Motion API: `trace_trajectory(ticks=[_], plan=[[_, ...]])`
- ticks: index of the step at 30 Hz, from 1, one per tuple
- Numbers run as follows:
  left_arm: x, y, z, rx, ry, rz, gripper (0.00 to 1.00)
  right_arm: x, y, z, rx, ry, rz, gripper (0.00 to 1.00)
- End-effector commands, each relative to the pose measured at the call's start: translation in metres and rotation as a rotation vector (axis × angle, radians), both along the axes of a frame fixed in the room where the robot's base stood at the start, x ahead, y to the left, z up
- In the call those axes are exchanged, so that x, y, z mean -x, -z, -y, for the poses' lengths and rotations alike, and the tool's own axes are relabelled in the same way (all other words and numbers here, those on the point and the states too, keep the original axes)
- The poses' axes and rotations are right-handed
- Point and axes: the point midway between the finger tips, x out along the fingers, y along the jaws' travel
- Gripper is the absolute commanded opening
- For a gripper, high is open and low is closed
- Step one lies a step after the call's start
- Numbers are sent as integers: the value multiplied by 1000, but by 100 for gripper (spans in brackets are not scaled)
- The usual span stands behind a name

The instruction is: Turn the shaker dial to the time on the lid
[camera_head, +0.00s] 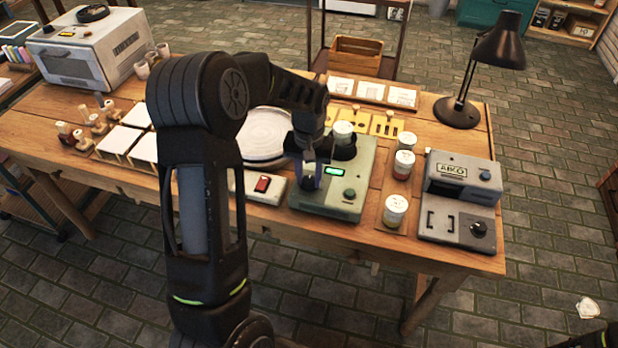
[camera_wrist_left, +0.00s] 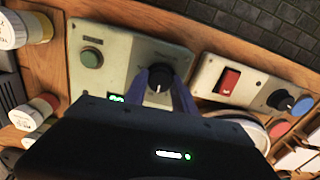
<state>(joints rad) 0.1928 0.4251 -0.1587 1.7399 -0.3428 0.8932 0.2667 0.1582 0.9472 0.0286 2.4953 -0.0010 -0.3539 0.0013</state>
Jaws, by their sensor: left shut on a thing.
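The shaker (camera_head: 325,205) is a grey-green box near the table's front edge, with a lit green display (camera_head: 335,171) and a green button (camera_head: 349,193). A white-lidded jar (camera_head: 343,128) sits in its dark holder (camera_head: 344,149). My left gripper (camera_head: 310,178) points down at the panel and is shut on the black dial (camera_wrist_left: 158,82). In the left wrist view the two fingers stand on either side of the dial, whose white pointer mark shows. The display is mostly hidden there by my gripper body, and the writing on the lid is too small to read.
White-lidded jars (camera_head: 396,208) stand on a wooden strip right of the shaker. A box with a red switch (camera_head: 262,185) and a round plate (camera_head: 262,135) lie left of the shaker.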

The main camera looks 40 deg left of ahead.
Motion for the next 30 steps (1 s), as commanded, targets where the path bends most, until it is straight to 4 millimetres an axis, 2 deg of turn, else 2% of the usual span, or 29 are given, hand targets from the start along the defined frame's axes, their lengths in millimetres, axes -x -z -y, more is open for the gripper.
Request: trace_trajectory(ticks=[12,27,28,30], plan=[[-1,0,0,-1,228,2,0,0,6,0,-1,-1,1,36],[-1,-1,0,-1,257,2,0,0,6,0,-1,-1,1,36],[-1,-1,0,-1,257,2,34,0,6,0,-1,-1,1,36],[-1,-1,0,-1,257,2,39,0,6,0,-1,-1,1,36]])
